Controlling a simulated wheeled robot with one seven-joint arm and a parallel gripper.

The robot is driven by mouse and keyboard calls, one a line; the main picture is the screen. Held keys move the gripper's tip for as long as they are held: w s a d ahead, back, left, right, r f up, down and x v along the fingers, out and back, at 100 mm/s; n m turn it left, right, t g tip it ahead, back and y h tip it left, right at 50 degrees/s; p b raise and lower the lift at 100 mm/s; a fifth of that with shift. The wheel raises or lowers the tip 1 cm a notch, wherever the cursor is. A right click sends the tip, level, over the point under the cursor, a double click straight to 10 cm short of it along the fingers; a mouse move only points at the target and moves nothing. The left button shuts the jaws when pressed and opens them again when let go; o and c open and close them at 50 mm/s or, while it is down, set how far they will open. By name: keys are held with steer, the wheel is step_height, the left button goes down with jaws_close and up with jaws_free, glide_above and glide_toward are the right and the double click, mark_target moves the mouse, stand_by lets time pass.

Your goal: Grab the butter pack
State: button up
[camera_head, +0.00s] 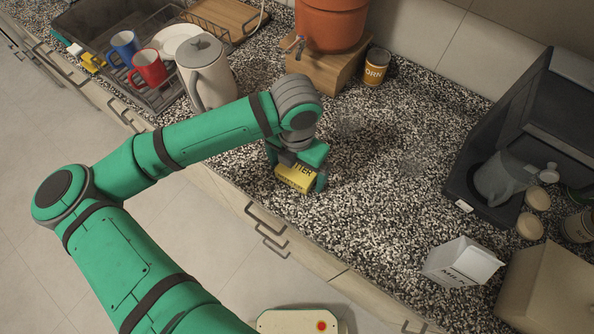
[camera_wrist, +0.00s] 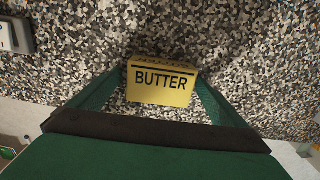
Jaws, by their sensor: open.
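The butter pack (camera_head: 296,178) is a small yellow box on the speckled countertop, near its front edge. In the wrist view the butter pack (camera_wrist: 160,82) shows its black "BUTTER" lettering. My gripper (camera_head: 296,174) is over the pack, pointing down, with its fingers on either side of it. In the wrist view my gripper (camera_wrist: 160,88) is open, its green fingers flanking the pack left and right. Part of the pack is hidden by my gripper in the head view.
A light pitcher (camera_head: 207,82) stands to the left, beside a dish rack (camera_head: 178,95) with mugs. A corn can (camera_head: 376,67) and a wooden stand (camera_head: 322,75) are behind. The counter right of my gripper is clear.

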steer(key=c, duration=1.3)
steer(key=shift+r, duration=0.1)
